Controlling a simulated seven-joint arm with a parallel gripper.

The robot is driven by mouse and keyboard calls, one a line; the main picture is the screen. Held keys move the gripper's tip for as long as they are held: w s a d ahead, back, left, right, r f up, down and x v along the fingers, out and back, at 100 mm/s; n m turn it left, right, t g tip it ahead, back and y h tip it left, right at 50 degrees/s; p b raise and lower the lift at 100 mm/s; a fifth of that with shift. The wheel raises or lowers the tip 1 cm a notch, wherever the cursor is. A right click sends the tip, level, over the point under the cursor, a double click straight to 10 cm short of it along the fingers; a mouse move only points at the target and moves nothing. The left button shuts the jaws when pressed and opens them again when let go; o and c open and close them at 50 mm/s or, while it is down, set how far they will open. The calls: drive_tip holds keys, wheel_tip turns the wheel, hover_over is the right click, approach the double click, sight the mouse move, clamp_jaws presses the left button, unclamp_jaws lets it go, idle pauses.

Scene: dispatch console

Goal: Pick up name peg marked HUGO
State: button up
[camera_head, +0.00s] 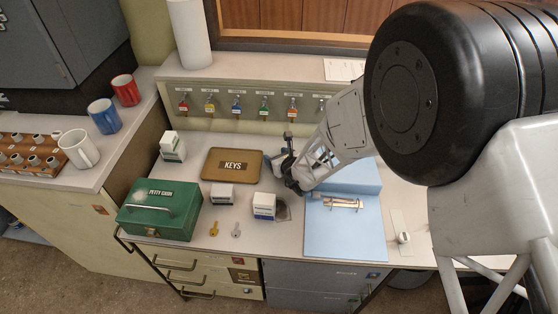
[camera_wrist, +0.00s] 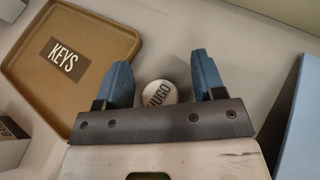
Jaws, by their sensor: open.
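The name peg marked HUGO (camera_wrist: 158,93) shows in the wrist view as a round, pale top with dark letters. It stands between the two blue fingers of my gripper (camera_wrist: 165,85), nearer the left finger, and part of it is hidden by the gripper's dark bar. My gripper is open, with a gap visible on each side of the peg. In the head view my gripper (camera_head: 285,167) is low over the counter, just right of the KEYS tray, and the peg cannot be made out there.
The brown KEYS tray (camera_head: 207,165) lies close left of my gripper. A blue folder (camera_head: 340,238) lies to the right. White boxes (camera_head: 264,212), two loose keys (camera_head: 236,230) and a green petty cash box (camera_head: 160,215) stand nearer the front. Several keys hang on a back panel (camera_head: 220,123).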

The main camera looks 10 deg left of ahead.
drive_tip(key=shift+c, duration=0.3)
drive_tip(key=c, duration=0.9)
drive_tip(key=shift+c, duration=0.2)
drive_tip(key=shift+r, duration=0.1)
drive_tip(key=shift+r, duration=0.45)
wheel_tip(320, 180, up, 3)
drive_tip(key=shift+s+f, duration=0.15)
drive_tip(key=shift+f, duration=0.05)
drive_tip(key=s+d, duration=0.2)
drive_tip(key=s, duration=0.3)
drive_tip(key=s+d+r, duration=0.1)
drive_tip(key=s+d, duration=0.1)
drive_tip(key=s, duration=0.2)
drive_tip(key=s+d, duration=0.1)
drive_tip(key=s, duration=0.4)
drive_tip(key=shift+s+d+r, duration=0.15)
drive_tip(key=shift+s+d, duration=0.15)
drive_tip(key=shift+d, duration=0.1)
